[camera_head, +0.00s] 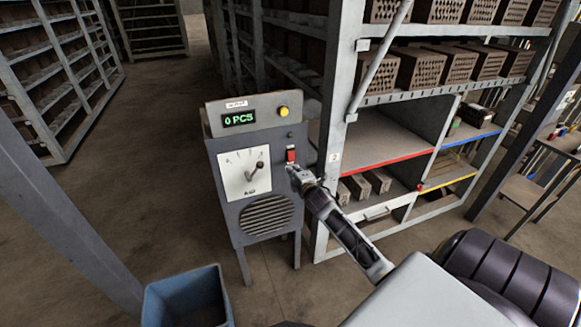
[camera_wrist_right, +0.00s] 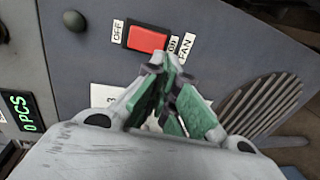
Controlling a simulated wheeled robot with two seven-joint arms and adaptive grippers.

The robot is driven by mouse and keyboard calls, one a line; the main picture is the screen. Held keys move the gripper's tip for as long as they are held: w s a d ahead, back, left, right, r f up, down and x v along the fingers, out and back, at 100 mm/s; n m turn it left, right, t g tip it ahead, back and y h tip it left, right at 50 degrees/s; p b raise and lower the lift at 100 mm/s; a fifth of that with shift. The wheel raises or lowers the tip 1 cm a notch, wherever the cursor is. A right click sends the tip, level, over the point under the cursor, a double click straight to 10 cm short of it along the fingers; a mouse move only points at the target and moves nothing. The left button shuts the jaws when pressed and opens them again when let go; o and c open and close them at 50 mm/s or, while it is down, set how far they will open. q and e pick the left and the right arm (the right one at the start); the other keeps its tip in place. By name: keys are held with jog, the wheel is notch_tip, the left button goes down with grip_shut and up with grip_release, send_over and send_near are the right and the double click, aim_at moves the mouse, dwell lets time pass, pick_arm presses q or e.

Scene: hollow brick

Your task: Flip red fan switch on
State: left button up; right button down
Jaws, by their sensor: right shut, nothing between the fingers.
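The red fan switch (camera_head: 291,155) is on the right side of the grey control box's front panel. In the right wrist view the red switch (camera_wrist_right: 147,38) sits in a dark frame between an OFF label and a partly hidden ON label, with a FAN label beside it. My right gripper (camera_head: 294,171) is shut and empty just below the switch in the head view. In the wrist view the closed fingertips (camera_wrist_right: 160,64) are close to the ON end of the switch; whether they touch it I cannot tell. My left gripper is not in view.
The control box (camera_head: 228,200) also carries a green "0 PCS" display (camera_head: 239,119), a yellow button (camera_head: 283,111), a dial (camera_head: 245,172) and a round vent. A brick shelf (camera_head: 335,195) stands close on the right. A blue bin (camera_head: 186,297) is in front.

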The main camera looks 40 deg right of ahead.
aim_at(291, 156)
jog(key=shift+x, duration=2.05)
